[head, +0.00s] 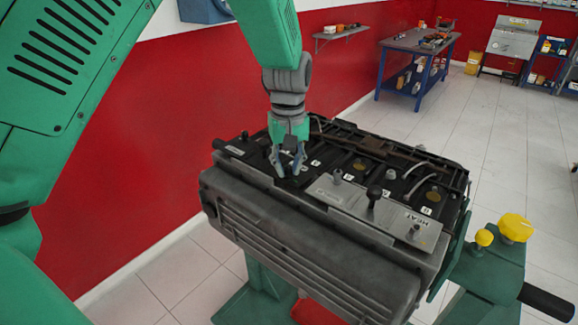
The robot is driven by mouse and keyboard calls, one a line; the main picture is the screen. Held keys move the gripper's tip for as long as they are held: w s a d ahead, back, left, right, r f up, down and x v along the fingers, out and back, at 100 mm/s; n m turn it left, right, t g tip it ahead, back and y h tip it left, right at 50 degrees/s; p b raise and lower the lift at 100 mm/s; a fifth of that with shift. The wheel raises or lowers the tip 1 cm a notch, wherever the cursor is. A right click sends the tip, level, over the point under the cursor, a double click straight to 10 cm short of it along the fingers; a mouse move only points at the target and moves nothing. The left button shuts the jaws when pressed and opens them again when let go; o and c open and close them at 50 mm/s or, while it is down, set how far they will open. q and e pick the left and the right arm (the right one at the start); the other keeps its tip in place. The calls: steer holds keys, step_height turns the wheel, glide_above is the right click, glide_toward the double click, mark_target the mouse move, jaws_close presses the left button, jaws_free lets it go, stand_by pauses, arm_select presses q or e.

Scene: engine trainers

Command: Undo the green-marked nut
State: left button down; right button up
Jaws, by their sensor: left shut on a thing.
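The engine block (290,232) sits on a green stand in the middle of the head view, with a dark top plate and several fittings on it. My left gripper (288,172) points down at the top of the engine, at its left part. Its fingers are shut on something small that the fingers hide. I cannot make out a green-marked nut; the gripper's own green parts cover that spot. My right gripper is not in view.
A yellow knob (515,227) and a smaller yellow knob (484,237) are on the stand at the right. A blue workbench (418,42) with tools stands far back. A red wall runs behind the engine at left. Tiled floor is free at right.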

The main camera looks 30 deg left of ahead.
arm_select(q)
steer(key=shift+w+a+r, duration=0.1)
steer(key=shift+w+r, duration=0.15)
steer(key=c, duration=1.5)
jaws_free()
steer(key=shift+o, duration=0.2)
steer(key=shift+f, duration=0.2)
steer(key=shift+a+r, duration=0.1)
steer(key=shift+r, duration=0.15)
step_height(320, 180, up, 11)
steer(key=shift+w+r, duration=0.15)
